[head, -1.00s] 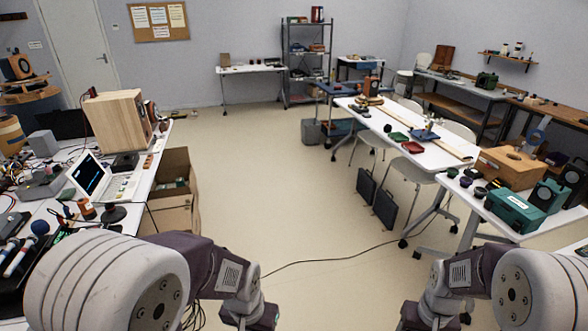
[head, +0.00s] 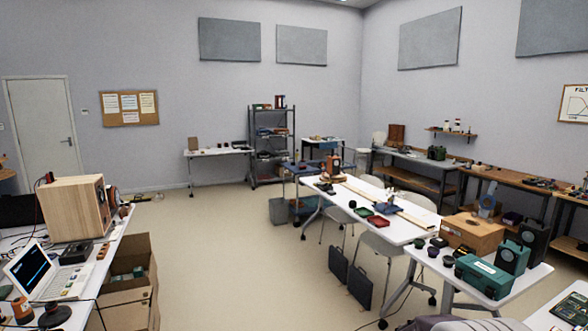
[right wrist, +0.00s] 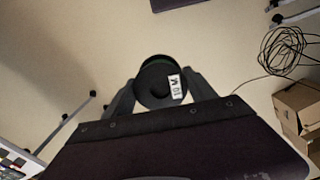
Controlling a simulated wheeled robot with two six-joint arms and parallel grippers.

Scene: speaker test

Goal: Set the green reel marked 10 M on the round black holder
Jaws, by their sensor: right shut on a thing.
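In the right wrist view a round reel (right wrist: 152,84) shows a dark face, a thin green edge at its far side and a white label reading 10 M. My right gripper (right wrist: 161,80) is shut on it, with one finger on each side, and holds it above the floor. Its far side is hidden. In the head view several small dark round pieces (head: 438,242) stand on the near right table, and a dark round piece (head: 55,315) stands on the left table. I cannot tell which, if any, is the round black holder. My left gripper is in neither view.
The left table holds a laptop (head: 27,271) and a wooden speaker (head: 73,208). A cardboard box (head: 126,285) stands beside it.

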